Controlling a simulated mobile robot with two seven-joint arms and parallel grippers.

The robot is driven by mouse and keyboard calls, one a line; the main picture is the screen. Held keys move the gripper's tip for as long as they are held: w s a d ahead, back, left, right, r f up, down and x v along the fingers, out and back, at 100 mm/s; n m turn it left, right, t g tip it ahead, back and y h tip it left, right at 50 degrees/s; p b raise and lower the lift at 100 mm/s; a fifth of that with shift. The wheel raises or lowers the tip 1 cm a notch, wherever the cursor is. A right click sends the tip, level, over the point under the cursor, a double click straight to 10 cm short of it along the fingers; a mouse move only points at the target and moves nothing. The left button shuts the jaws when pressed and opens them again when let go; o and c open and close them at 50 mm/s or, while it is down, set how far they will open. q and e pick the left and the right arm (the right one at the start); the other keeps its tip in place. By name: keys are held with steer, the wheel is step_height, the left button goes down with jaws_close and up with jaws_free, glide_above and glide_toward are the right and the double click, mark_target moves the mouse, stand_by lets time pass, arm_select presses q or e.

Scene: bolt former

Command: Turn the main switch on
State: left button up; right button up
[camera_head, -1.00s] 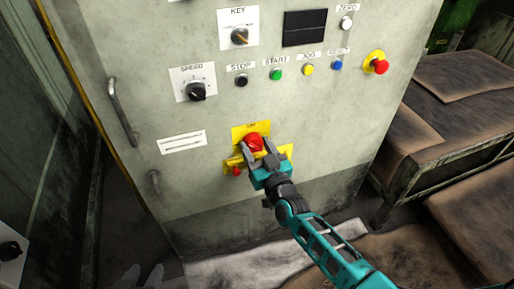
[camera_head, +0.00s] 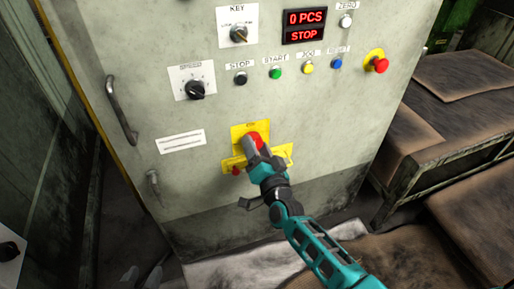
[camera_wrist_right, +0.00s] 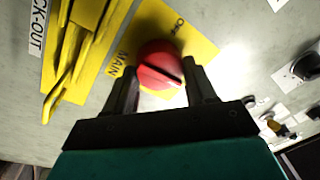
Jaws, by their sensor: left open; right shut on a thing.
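The main switch is a red rotary knob (camera_head: 255,140) on a yellow plate (camera_head: 238,131), low on the front of the grey cabinet. My right gripper (camera_head: 254,150) is shut on the knob and partly covers it in the head view. In the right wrist view the knob (camera_wrist_right: 158,68) sits between the two dark fingertips, beside the "MAIN" label. The display (camera_head: 304,27) above is lit and reads "0 PCS" and "STOP" in red. My left gripper is not in view.
The grey cabinet (camera_head: 215,190) also carries a key switch (camera_head: 239,34), a speed dial (camera_head: 195,89), a row of push buttons and a red emergency stop (camera_head: 380,65). A yellow lock-out piece (camera_wrist_right: 85,45) is close beside the knob. A brown-topped table (camera_head: 455,120) stands at right.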

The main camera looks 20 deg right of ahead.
stand_by(0.6)
steer(key=o, duration=1)
steer(key=shift+o, duration=0.2)
steer(key=shift+s, duration=0.1)
steer(key=s+f+p, duration=0.1)
steer(key=s+p, duration=0.1)
steer(key=s, duration=1)
steer(key=shift+s+d+f, duration=0.15)
steer(key=shift+s+d, duration=0.05)
steer(key=shift+s, duration=0.15)
